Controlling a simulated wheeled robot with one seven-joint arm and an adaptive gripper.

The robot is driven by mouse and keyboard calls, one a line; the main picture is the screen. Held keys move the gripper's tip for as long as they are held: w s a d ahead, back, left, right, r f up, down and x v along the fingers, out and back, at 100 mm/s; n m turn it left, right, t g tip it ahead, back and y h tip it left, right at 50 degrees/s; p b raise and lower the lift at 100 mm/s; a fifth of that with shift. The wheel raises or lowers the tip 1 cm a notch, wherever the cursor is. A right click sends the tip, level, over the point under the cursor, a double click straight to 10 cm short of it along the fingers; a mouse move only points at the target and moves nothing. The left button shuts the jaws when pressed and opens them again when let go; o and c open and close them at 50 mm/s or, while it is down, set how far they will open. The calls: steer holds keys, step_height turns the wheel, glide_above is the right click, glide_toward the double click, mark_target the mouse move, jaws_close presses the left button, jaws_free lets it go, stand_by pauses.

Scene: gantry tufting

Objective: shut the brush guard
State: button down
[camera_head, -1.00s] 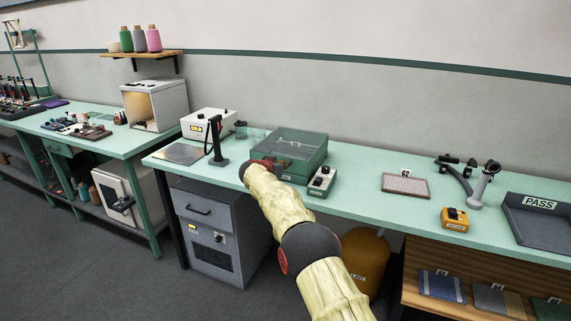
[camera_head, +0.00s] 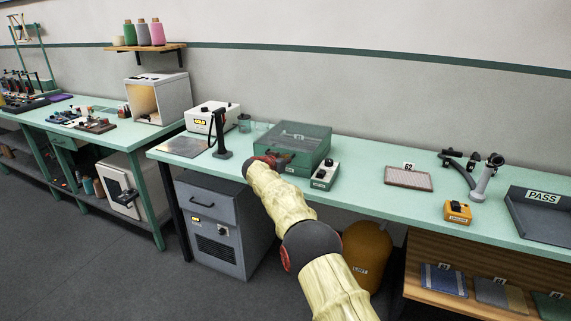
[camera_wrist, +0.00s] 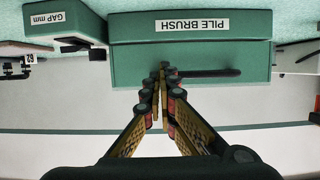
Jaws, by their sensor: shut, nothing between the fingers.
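The pile brush unit is a green box (camera_head: 303,160) on the long bench in the head view. Its label "PILE BRUSH" (camera_wrist: 192,24) shows in the wrist view. The guard (camera_head: 303,134) is a see-through green lid on top and looks about level; I cannot tell whether it is fully seated. A dark bar handle (camera_wrist: 212,73) crosses the guard's front in the wrist view. My gripper (camera_wrist: 165,72) is shut and empty, its tips at one end of this bar; I cannot tell whether they touch it. In the head view my wrist hides part of the box front.
A small control box (camera_head: 325,175) stands close to the right of the unit; its "GAP mm" label (camera_wrist: 48,18) shows in the wrist view. A black stand (camera_head: 219,140) and a white display box (camera_head: 212,119) are to the left. Bench space behind the carpet sample (camera_head: 408,179) is clear.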

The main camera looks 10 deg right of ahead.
steer(key=s+a+f+n+g+p, duration=0.1)
steer(key=s+a+f+n, duration=0.1)
steer(key=s+f, duration=0.4)
steer(key=s+a+f+n+g, duration=0.1)
steer(key=s+f+n, duration=0.2)
steer(key=s+f, duration=0.3)
steer(key=s+f+n+g+y, duration=0.1)
steer(key=s+f+n+g, duration=0.2)
steer(key=s, duration=0.6)
steer(key=s+r+g+y+p, duration=0.15)
steer(key=s+r, duration=0.45)
steer(key=s, duration=0.9)
steer(key=s+a+r+g+y+p, duration=0.1)
steer(key=s+r+y+p, duration=0.35)
steer(key=s, duration=1.15)
steer(key=s+r+g+y+b, duration=0.1)
steer(key=s+r, duration=0.7)
steer(key=s, duration=0.7)
steer(key=s+d+r+m+t+p, duration=0.1)
steer(key=s+r+t, duration=0.1)
steer(key=r, duration=0.4)
steer(key=shift+s+r+t, duration=0.2)
steer(key=shift+s+t, duration=0.15)
steer(key=shift+s, duration=0.5)
